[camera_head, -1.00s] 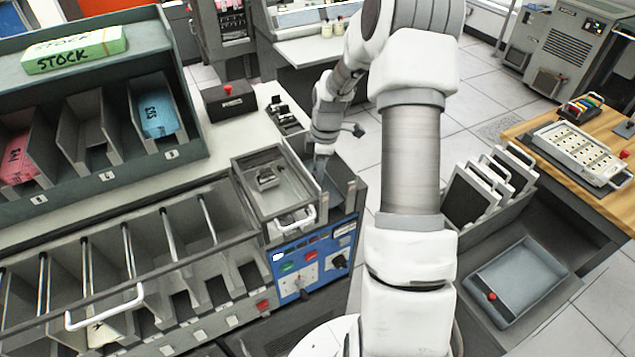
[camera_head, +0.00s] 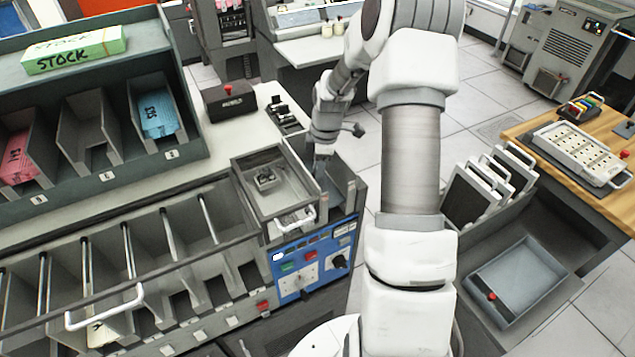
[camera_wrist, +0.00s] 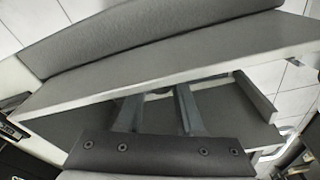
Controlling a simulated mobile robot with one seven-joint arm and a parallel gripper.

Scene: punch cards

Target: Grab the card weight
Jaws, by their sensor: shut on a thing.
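My gripper (camera_head: 321,170) reaches down into the open hopper at the right end of the blue-panelled card machine (camera_head: 318,262). In the wrist view, the two fingers of my gripper (camera_wrist: 158,96) extend from the dark bolted plate, a gap apart, and their tips pass behind the pale edge of a grey panel. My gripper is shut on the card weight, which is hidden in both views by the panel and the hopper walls.
Grey hopper walls (camera_head: 345,192) stand close around my fingers. Beside them is a tray holding a small metal block (camera_head: 265,178). A row of card pockets extends left, below a stock rack (camera_head: 190,150). A black box (camera_head: 230,101) stands behind.

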